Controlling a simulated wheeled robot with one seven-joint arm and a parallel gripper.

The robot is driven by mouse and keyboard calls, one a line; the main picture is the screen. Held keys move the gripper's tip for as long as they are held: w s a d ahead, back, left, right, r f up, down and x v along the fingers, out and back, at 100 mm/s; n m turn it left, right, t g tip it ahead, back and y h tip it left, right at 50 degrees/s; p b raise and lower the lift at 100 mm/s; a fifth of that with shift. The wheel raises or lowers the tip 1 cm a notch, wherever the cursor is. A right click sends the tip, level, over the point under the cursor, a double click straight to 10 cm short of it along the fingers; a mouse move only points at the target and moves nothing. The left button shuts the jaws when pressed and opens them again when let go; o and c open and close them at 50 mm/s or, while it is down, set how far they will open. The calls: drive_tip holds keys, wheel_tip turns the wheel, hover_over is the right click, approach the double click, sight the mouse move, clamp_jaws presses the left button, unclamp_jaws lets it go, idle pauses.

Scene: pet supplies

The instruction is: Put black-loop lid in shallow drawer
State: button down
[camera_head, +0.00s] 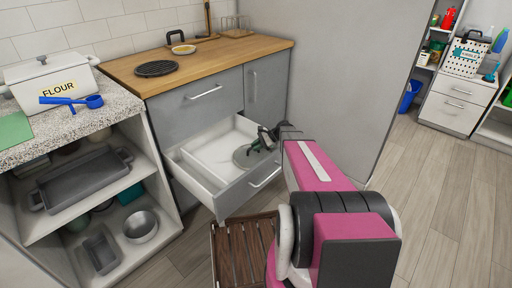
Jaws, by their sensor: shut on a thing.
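My gripper (262,144) is over the right part of an open drawer (203,172) with a white inside and a grey front. It is shut on a grey round lid (243,157), which is below the fingers and inside the drawer's outline. The lid's loop is mostly hidden by the dark fingers. I cannot tell whether the lid touches the drawer floor. The drawer has a narrow section along its left side, and its main floor left of the lid is bare.
A closed grey drawer front (203,95) is above the open drawer. A slatted wooden crate (240,245) stands on the floor in front. Floor at right is clear.

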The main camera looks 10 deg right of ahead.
drive_tip(key=c, duration=1.1)
unclamp_jaws()
drive_tip(key=v, duration=0.7)
drive_tip(key=shift+d+r, duration=0.2)
